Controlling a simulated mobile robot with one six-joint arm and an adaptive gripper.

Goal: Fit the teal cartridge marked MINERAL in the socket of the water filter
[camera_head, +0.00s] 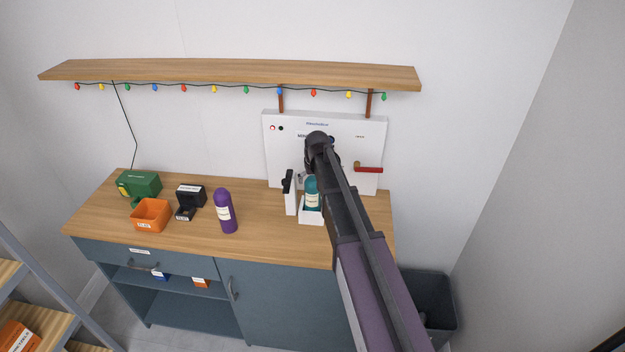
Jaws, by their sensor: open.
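The teal cartridge (311,187) stands upright, with a pale label too small to read, in a small white open-topped holder (312,216) on the counter. The water filter looks to be the white panel (281,155) against the wall, with a red-handled lever (369,169) at its right. My arm crosses in front of the panel's middle, so I cannot make out the socket. My gripper (322,160) is near the panel, above and behind the cartridge; its fingers are mostly hidden by my arm. I see nothing held.
A white upright block with a black top (290,194) is close beside the holder. A black box (189,197), orange bin (151,214) and green box (140,184) are farther left. A wooden shelf (235,73) with lights hangs above.

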